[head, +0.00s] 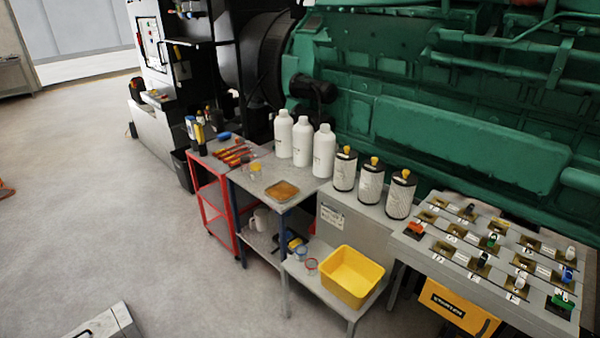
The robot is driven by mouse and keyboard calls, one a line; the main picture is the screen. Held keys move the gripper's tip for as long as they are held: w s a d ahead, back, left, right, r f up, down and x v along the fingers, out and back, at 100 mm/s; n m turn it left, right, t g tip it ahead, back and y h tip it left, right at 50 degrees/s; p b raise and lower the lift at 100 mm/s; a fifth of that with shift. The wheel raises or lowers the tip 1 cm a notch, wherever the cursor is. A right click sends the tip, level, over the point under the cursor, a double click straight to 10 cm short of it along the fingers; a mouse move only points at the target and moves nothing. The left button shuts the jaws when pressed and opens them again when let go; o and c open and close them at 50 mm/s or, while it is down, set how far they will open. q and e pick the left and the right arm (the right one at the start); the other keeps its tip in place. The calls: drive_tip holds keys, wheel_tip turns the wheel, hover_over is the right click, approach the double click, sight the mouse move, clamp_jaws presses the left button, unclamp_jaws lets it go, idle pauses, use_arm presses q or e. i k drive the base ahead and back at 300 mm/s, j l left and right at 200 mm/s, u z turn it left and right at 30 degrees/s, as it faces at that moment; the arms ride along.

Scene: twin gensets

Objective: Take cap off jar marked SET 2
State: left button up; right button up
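Two small clear jars stand on the low bench left of the yellow bin: one jar with a blue top (300,253) and one jar with a red top (311,265). Small clear containers with yellowish tops or contents (255,169) stand on the grey table near its back left. Any marking on these is too small to read, so I cannot tell which is SET 2. Neither of my grippers shows in the head view.
The grey table also holds a brown tray (282,190) and several white bottles (302,141). A yellow bin (350,276) stands on the low bench (316,288). A red cart (212,190) stands left. Black-capped canisters (372,181) stand right. Floor at left is mostly clear.

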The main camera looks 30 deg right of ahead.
sight(256, 176)
drive_tip(key=i+j+z, duration=0.25)
drive_tip(key=z, duration=0.15)
drive_tip(key=i+j+z, duration=0.2)
drive_tip(key=z, duration=0.15)
drive_tip(key=i+j+z, duration=0.15)
drive_tip(key=j+z, duration=0.25)
drive_tip(key=i+j+z, duration=0.1)
drive_tip(key=j+z, duration=0.3)
